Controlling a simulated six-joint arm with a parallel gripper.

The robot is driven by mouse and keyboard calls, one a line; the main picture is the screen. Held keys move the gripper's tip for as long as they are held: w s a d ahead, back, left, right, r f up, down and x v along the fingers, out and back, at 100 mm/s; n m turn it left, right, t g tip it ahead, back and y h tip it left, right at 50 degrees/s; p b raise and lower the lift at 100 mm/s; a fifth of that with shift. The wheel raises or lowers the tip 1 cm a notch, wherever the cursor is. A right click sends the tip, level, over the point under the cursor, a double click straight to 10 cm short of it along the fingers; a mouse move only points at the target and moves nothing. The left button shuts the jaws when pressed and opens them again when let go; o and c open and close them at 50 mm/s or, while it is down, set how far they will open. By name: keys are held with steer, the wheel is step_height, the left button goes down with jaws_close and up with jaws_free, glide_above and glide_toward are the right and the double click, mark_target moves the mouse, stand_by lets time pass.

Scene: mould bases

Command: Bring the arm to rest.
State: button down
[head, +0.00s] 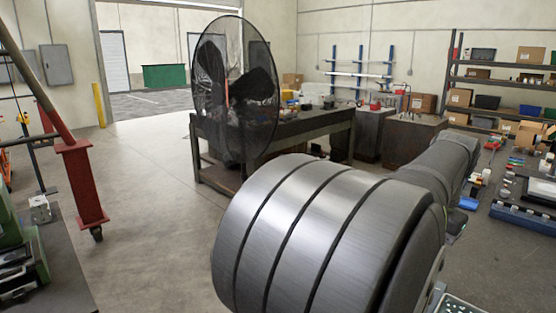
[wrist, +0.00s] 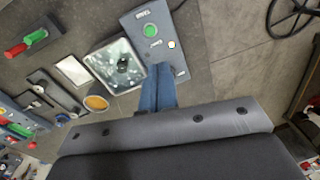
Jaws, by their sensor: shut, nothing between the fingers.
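My own arm fills the lower middle and right of the head view as large grey cylindrical links. My gripper does not show there. In the wrist view my gripper (wrist: 159,70) shows as two blue-grey fingers pressed together. It is shut and empty. The fingers point toward a worktop (wrist: 195,68), just in front of a grey control box (wrist: 152,47) with a green button. Their height above the worktop is hard to judge.
Beside the fingers in the wrist view lie a tray (wrist: 100,50) with a shiny piece, a white card (wrist: 73,70) and an orange round piece (wrist: 96,103). A handwheel (wrist: 271,20) is at top right. In the head view a fan (head: 235,90) stands behind my arm.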

step_height(320, 180, down, 8)
steer(key=n+g, duration=0.1)
step_height(320, 180, up, 9)
steer(key=w+d+f+n, duration=0.3)
steer(key=d+f, duration=0.1)
steer(key=f, duration=0.1)
steer(key=shift+w+f+h, duration=0.2)
steer(key=shift+w+h, duration=0.1)
